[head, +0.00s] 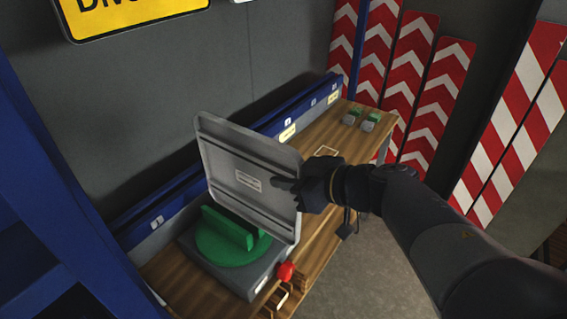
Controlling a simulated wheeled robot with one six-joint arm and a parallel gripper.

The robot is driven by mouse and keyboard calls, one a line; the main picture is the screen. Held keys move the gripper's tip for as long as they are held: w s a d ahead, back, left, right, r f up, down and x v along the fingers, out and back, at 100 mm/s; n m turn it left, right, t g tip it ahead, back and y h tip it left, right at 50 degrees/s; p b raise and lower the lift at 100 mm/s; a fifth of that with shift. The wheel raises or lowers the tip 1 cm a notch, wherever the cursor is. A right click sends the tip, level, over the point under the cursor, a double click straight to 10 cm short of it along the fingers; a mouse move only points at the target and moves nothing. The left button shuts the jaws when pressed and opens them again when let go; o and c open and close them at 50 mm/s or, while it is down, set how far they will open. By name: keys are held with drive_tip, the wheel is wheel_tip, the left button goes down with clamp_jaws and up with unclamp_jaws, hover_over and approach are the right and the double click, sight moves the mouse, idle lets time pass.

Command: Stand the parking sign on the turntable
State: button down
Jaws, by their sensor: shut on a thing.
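The parking sign shows as a grey square plate (235,150) with rounded corners, its ribbed back facing me and a small label on it. Its face is hidden. My gripper (291,188) is shut on the plate's right edge and holds it tilted. The plate overlaps the turntable in the picture. I cannot tell whether its lower edge touches anything. The turntable has a green disc (217,244) with an upright green holder (228,230) on a grey base (212,278). The plate hides part of the holder and disc.
The wooden bench (332,135) runs from front left to back right. Small grey and green items (368,122) lie at its far end. A red knob (285,271) sits at the base's right corner. Striped red and white boards (440,95) lean at the right.

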sight(256, 166)
drive_tip(key=x, duration=0.1)
drive_tip(key=b+x, duration=0.1)
drive_tip(key=shift+w+a+b, duration=0.25)
drive_tip(key=shift+a+b, duration=0.05)
drive_tip(key=shift+a, duration=0.1)
drive_tip(key=shift+w+a+r, duration=0.1)
drive_tip(key=shift+w+r, duration=0.1)
drive_tip(key=shift+r, duration=0.15)
drive_tip(key=shift+w+a+f+p, duration=0.1)
drive_tip(key=shift+w+a+p, duration=0.5)
drive_tip(key=shift+a, duration=0.25)
drive_tip(key=shift+w+a+f+p, duration=0.1)
drive_tip(key=shift+w+a+p, duration=0.25)
drive_tip(key=shift+w+a, duration=0.45)
drive_tip(key=shift+s, duration=0.1)
drive_tip(key=shift+f+b, duration=2.25)
drive_tip(key=shift+f, duration=1.9)
drive_tip(key=c, duration=1.3)
unclamp_jaws()
